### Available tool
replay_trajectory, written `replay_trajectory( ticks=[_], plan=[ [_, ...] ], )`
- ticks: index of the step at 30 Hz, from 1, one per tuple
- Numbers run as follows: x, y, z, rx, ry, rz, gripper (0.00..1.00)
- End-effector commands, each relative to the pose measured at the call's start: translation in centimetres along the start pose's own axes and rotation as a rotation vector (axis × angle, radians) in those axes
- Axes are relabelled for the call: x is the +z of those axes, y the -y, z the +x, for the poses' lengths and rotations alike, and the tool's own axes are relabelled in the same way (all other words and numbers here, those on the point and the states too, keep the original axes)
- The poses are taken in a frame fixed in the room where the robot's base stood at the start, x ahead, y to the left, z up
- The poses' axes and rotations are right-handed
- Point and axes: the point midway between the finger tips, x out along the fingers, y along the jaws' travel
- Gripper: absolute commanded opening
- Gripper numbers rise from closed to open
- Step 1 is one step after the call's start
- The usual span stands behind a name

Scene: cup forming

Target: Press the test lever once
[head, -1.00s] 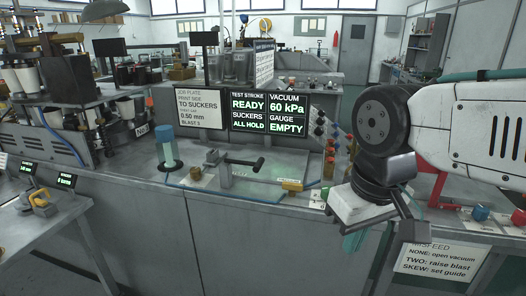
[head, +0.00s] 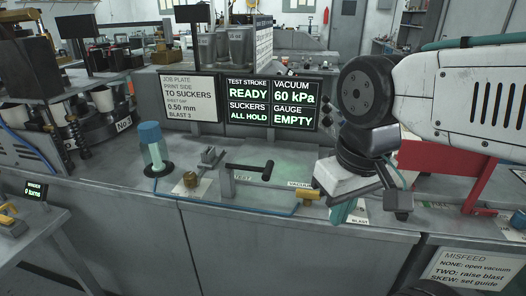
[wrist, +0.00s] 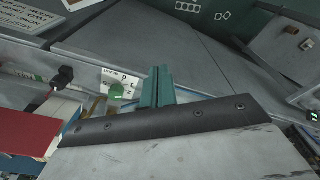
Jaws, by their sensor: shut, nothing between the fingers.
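The test lever (head: 247,168) is a dark bar with a thick black grip, standing out to the right from a grey post above the "TEST" label on the grey bench. My gripper (head: 345,211) is to the right of the lever and apart from it, over the bench's front edge. Its teal fingers point down and are closed together with nothing between them. They also show in the wrist view (wrist: 157,88), beside a green knob (wrist: 117,90) on a white label. I cannot tell the lever in the wrist view.
A display (head: 273,101) behind the lever reads test stroke READY, suckers ALL HOLD, vacuum 60 kPa, gauge EMPTY. A blue-capped cylinder (head: 154,146) stands left of the lever. A yellow valve (head: 309,195) sits between lever and gripper. A red bracket (head: 450,163) is at right.

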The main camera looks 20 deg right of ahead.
Motion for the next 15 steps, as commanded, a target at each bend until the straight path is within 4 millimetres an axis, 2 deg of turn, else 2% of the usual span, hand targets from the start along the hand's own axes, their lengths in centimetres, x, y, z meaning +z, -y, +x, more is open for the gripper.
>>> replay_trajectory(
  ticks=[5,8,11,15],
  plan=[
    [-0.6,0.1,-0.5,0.002,0.007,-0.06,0.0],
    [-2.2,0.3,-1.7,0.006,0.025,-0.223,0.0],
    [-4.8,0.5,-3.5,0.009,0.056,-0.491,0.0],
    [-9.5,1.2,-6.0,-0.004,0.114,-0.957,0.0]
  ],
)
